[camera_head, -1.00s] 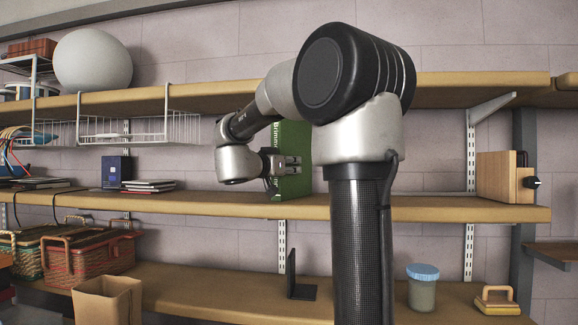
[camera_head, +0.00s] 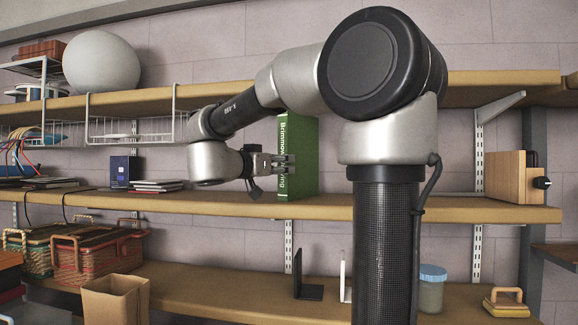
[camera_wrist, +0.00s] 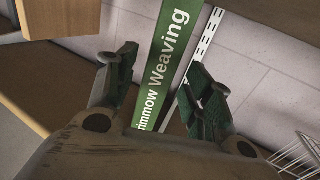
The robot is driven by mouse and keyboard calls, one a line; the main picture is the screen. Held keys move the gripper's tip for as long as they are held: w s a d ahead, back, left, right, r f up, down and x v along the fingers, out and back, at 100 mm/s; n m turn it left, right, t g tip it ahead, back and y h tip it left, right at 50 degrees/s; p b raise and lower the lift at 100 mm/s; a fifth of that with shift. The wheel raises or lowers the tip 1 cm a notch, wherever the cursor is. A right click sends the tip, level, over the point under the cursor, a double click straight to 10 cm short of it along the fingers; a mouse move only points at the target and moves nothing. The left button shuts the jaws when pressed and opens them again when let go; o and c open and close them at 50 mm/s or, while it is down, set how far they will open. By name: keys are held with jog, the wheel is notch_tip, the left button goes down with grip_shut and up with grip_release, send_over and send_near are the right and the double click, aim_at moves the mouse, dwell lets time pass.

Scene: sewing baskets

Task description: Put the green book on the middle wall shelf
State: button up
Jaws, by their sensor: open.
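The green book (camera_head: 299,157) stands upright on the middle wall shelf (camera_head: 350,208), its spine with white lettering facing out. My gripper (camera_head: 288,164) is in front of the spine, at the book's left side in the head view. In the wrist view the green book (camera_wrist: 163,65) shows between the two open fingers of my gripper (camera_wrist: 158,92), with a gap on each side. The book's lower part is hidden behind my gripper body in the wrist view.
A small blue book (camera_head: 120,171) and a stack of books (camera_head: 157,186) sit to the left on the same shelf. A wooden box (camera_head: 505,176) stands at its right end. A wire basket (camera_head: 130,130) hangs above. The shelf around the green book is clear.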

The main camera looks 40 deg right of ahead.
jog(key=shift+v, duration=1.4)
jog(key=w+a+r+n+t+y, duration=0.35)
jog(key=w+n+t+y, duration=0.3)
jog(key=t, duration=0.45)
jog(key=s+a+f+n+t+y, duration=0.1)
jog(key=a+f+n+t+y, duration=0.15)
jog(key=a+n+y, duration=0.35)
jog(key=s+a+f+n+g+y, duration=0.35)
jog(key=s+f+g+y, duration=0.35)
jog(key=f, duration=0.6)
jog(key=s+d+f+m+g+h, duration=0.1)
jog(key=s+d+f+g, duration=0.1)
jog(key=s+f+g, duration=0.2)
jog(key=s+d+f+g+h, duration=0.1)
jog(key=s+d+f+g, duration=0.2)
jog(key=s+f, duration=0.7)
jog(key=s+g, duration=0.1)
jog(key=s, duration=0.5)
jog(key=shift+m, duration=0.4)
jog(key=shift+h, duration=0.25)
